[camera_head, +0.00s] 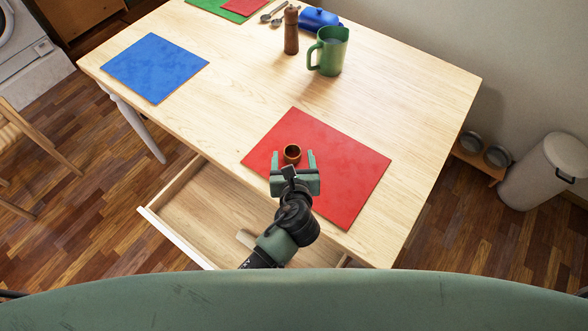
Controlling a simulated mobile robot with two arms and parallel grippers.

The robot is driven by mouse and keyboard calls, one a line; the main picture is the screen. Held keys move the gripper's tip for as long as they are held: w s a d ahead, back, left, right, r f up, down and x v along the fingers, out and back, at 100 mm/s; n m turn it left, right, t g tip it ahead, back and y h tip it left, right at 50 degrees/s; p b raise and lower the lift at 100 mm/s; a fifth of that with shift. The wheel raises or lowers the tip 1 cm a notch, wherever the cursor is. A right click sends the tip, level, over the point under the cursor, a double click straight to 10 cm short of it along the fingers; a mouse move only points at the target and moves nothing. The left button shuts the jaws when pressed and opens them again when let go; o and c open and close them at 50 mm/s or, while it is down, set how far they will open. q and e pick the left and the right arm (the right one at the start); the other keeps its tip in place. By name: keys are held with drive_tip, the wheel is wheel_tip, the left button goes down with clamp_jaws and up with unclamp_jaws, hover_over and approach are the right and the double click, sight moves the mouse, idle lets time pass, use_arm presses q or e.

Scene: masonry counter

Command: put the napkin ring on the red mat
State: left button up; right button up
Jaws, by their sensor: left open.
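The napkin ring (292,154) is a small brown ring. It appears to rest on the red mat (341,179), left of the mat's middle. The red mat lies near the front edge of the wooden table. My left gripper (294,160) is open, with its two fingers pointing away from me, one on each side of the ring in the picture. The ring shows between the fingertips and neither finger visibly touches it. The gripper hides part of the mat's front left side. My right gripper is not in view.
A blue mat (154,67) lies at the table's left. A green pitcher (329,52), a pepper mill (291,32), a blue butter dish (319,19) and spoons stand or lie at the back. An open drawer (185,222) juts out below the front edge. The table's middle is clear.

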use_arm(q)
drive_tip(key=v, duration=0.8)
drive_tip(key=shift+s+r, duration=0.1)
drive_tip(key=shift+s, duration=0.05)
